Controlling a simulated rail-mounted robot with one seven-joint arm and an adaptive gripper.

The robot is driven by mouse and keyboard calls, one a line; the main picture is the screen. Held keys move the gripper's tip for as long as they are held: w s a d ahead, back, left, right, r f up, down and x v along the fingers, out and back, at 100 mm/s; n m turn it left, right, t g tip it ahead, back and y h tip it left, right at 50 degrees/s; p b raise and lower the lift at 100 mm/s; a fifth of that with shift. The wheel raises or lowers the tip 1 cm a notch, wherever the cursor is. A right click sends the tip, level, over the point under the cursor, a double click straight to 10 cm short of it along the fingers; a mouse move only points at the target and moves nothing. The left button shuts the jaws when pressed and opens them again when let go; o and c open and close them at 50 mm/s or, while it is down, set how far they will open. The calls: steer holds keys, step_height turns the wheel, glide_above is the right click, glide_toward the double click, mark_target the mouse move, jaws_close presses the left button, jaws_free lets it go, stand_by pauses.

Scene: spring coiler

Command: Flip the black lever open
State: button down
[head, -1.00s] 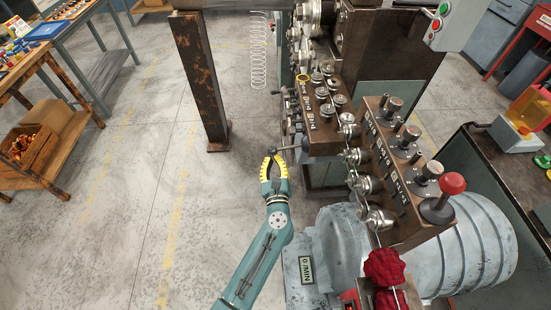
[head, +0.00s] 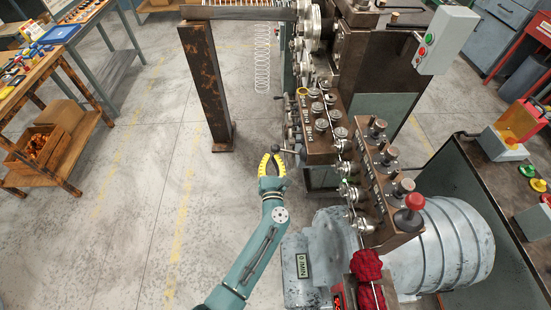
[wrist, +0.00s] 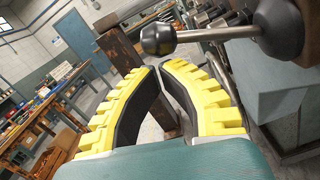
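The lever is a thin metal rod with a dark ball knob (wrist: 158,39) at its end, running sideways to a round metal hub (wrist: 278,30) in the wrist view. In the head view the lever (head: 278,148) sticks out to the left from the coiler's front side. My gripper (head: 272,157) has yellow-backed fingers with black pads and is just in front of the knob. In the wrist view my gripper (wrist: 158,68) has its fingertips nearly together, with nothing between them. The knob shows above the fingertips; I cannot tell whether they touch it.
The brown coiler body (head: 320,130) with several rollers is to the right of the lever. A rusty post (head: 207,85) stands beyond it to the left. A grey motor housing (head: 440,245) lies to the lower right. The floor (head: 140,200) to the left is clear.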

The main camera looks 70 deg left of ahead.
stand_by(0.4)
steer(key=s+d+f+b, duration=0.1)
steer(key=d+f, duration=0.1)
steer(key=d, duration=0.3)
steer(key=s+d+f, duration=0.2)
steer(key=d, duration=0.3)
steer(key=shift+s+f+b, duration=0.15)
steer(key=shift+s+b, duration=0.15)
steer(key=shift+b, duration=0.1)
steer(key=shift+d, duration=0.1)
